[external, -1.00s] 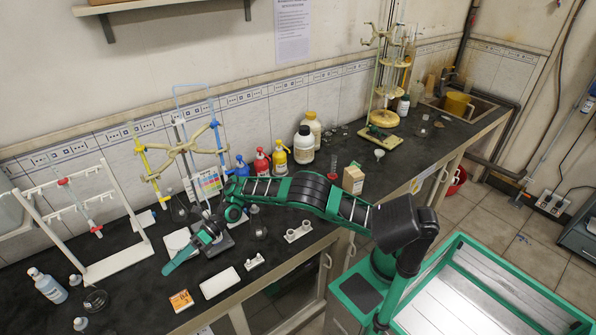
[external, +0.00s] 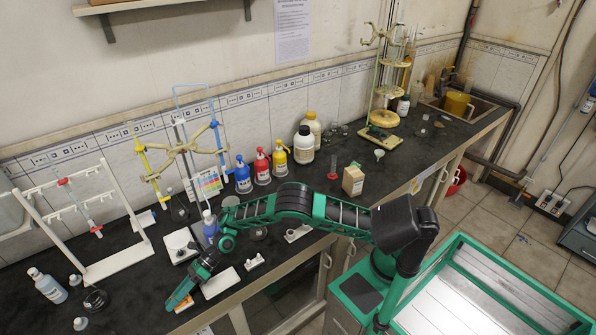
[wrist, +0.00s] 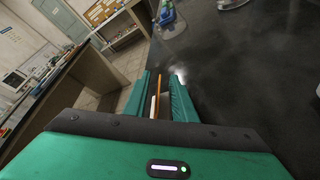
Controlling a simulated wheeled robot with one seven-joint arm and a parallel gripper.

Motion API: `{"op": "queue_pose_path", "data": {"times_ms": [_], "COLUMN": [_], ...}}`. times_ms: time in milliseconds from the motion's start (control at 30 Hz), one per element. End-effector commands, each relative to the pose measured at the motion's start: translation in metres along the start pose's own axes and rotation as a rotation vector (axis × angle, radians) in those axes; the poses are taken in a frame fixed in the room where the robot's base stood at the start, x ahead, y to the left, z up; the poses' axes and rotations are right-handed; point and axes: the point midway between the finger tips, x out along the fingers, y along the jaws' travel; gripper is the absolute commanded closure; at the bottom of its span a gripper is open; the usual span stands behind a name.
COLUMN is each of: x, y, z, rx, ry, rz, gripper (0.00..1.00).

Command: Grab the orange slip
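The orange slip (external: 185,304) lies on the black bench near its front edge, mostly hidden under my gripper in the external view. In the wrist view it shows as a thin orange edge (wrist: 158,84) between the two green fingers, with a pale strip below it. My gripper (external: 179,296) is low over the slip. In the wrist view its fingers (wrist: 161,86) stand apart on either side of the slip, with gaps showing; I see no clear contact.
A white flat plate (external: 221,283) lies just right of my gripper. A white rack (external: 110,262) stands to the left, with a wash bottle (external: 48,288) in front.

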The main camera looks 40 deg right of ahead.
Motion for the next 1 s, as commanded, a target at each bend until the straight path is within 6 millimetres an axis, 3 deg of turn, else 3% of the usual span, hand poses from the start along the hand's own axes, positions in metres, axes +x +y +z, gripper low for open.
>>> {"op": "queue_pose_path", "data": {"times_ms": [500,533,633,1000], "x": [0.0125,0.0125,0.0125,0.0123], "y": [0.0004,0.0004,0.0005,0.0003], "z": [0.0011,0.0011,0.0011,0.0011], "rx": [0.0,0.0,0.0,0.0], "ry": [-0.001,-0.001,-0.001,-0.001], "rz": [-0.001,-0.001,-0.001,-0.001], "gripper": [0.76,0.78,1.0,1.0]}}
